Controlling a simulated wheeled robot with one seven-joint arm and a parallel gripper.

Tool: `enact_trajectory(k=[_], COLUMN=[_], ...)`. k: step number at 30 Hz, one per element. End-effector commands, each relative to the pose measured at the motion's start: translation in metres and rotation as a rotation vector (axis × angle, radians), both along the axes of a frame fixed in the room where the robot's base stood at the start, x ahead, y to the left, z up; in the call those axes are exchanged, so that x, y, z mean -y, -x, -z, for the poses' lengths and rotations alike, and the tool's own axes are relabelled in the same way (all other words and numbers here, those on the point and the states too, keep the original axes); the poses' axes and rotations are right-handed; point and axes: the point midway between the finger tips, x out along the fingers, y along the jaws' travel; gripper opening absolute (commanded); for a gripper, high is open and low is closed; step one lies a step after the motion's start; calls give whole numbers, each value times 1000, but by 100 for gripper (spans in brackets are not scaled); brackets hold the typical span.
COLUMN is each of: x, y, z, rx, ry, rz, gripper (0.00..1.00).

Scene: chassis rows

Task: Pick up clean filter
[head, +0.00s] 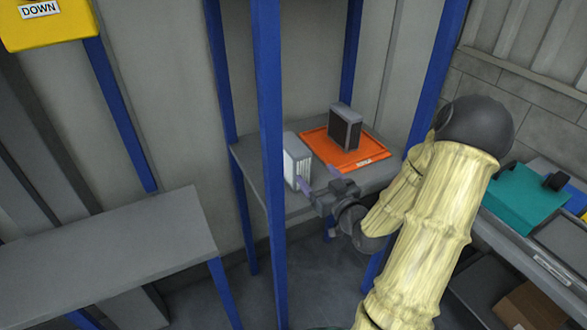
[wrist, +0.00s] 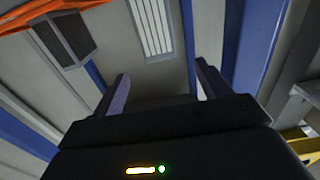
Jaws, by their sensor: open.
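The clean filter, a grey block with a white ribbed face (head: 297,160), stands upright at the left end of the grey shelf (head: 262,165). In the wrist view its white ribbed face (wrist: 153,28) shows at the top, ahead of the gap between my fingers. My gripper (head: 318,182) is open and empty, just in front of the filter and apart from it as far as I can tell. Its two fingers (wrist: 161,75) stand wide apart in the wrist view.
A second filter with a dark face (head: 346,129) stands on an orange tray (head: 368,158) to the right, and shows in the wrist view (wrist: 68,36). Blue posts (head: 268,120) frame the shelf. A bare grey table (head: 110,240) is at left. A teal bin (head: 522,198) is at right.

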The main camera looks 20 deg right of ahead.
Motion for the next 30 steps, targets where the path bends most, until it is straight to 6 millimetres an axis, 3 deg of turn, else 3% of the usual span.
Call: enact_trajectory(k=[4, 18, 30], x=[-1, -4, -4], y=[-10, -80, -85], z=[3, -2, -1], rx=[3, 1, 0], ry=[2, -1, -1], rz=[0, -1, -1], gripper=[76, 76, 76])
